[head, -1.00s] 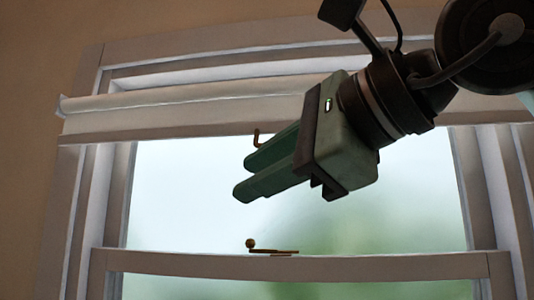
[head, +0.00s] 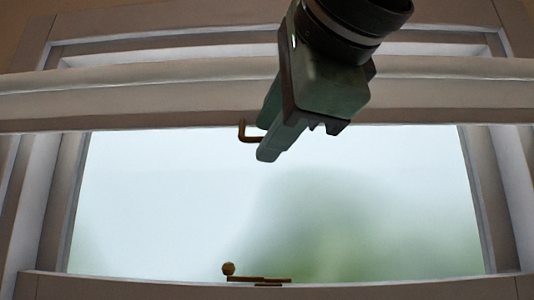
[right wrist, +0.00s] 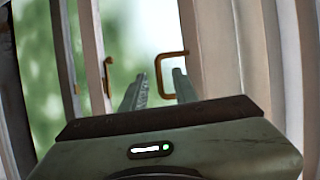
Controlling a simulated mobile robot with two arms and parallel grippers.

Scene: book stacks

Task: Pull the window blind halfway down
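The blind (head: 160,102) is rolled up as a pale band across the top of the window in the head view. A brown bracket-shaped pull handle (head: 243,132) hangs at its lower edge, and the handle also shows in the right wrist view (right wrist: 159,75). My right gripper (head: 267,140) is beside the handle, its fingers pointing down-left. In the right wrist view the fingers (right wrist: 159,82) are apart with a gap between them, and the handle's outer bar lines up with that gap. I cannot tell whether they touch. My left gripper is not in view.
Below the blind the glass (head: 170,200) is clear. A brown latch (head: 258,280) with a round knob sits on the sash rail (head: 400,290). The window frame (head: 499,190) rises at the sides.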

